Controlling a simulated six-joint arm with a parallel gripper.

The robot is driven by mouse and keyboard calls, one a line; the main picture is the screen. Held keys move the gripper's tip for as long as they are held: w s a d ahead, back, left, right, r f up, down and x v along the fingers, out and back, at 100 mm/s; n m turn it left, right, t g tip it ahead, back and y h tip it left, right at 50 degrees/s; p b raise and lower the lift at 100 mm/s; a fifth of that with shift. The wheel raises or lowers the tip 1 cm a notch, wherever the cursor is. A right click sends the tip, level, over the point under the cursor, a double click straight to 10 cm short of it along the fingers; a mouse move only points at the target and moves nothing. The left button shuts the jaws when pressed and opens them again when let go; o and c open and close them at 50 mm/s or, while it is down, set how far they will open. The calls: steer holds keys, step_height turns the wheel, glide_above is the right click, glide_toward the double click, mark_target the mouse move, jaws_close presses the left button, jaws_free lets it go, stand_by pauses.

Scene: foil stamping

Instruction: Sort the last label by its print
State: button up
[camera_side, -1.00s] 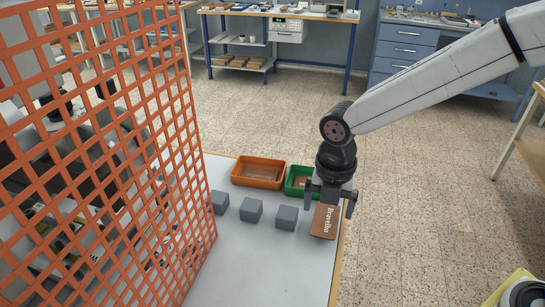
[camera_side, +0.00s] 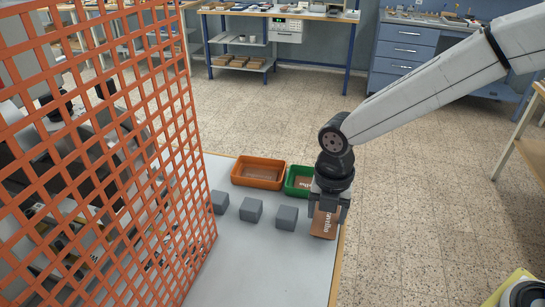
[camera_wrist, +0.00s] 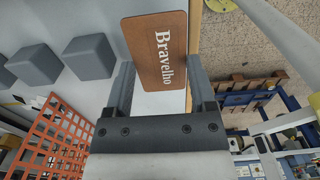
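The label (camera_side: 323,229) is a brown rounded card with "Bravelho" in white print, lying on the white table near its right edge; it also shows in the wrist view (camera_wrist: 155,50). My gripper (camera_side: 329,213) points down over it, its fingers (camera_wrist: 162,75) close against the label's two side edges. They hide part of the print in the side view. An orange tray (camera_side: 258,184) and a green tray (camera_side: 289,188) stand behind. The green tray, partly hidden by my gripper, holds something brown. The orange tray's floor looks brownish.
Three grey blocks (camera_side: 251,210) stand in a row left of the label, in front of the trays. An orange mesh fence (camera_side: 150,150) rises along the table's left side. The table's front (camera_side: 262,265) is bare.

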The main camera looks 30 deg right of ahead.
mark_target(326, 219)
steer(key=shift+r, duration=0.15)
steer(key=shift+r, duration=0.5)
step_height(326, 219, up, 2)
steer(key=s+d+r, duration=0.2)
steer(key=s+r, duration=0.2)
steer(key=s, duration=0.2)
steer(key=s+d+r, duration=0.2)
steer(key=s+r, duration=0.3)
steer(key=s, duration=0.2)
steer(key=shift+d+r, duration=0.3)
steer(key=shift+d, duration=0.05)
stand_by(0.5)
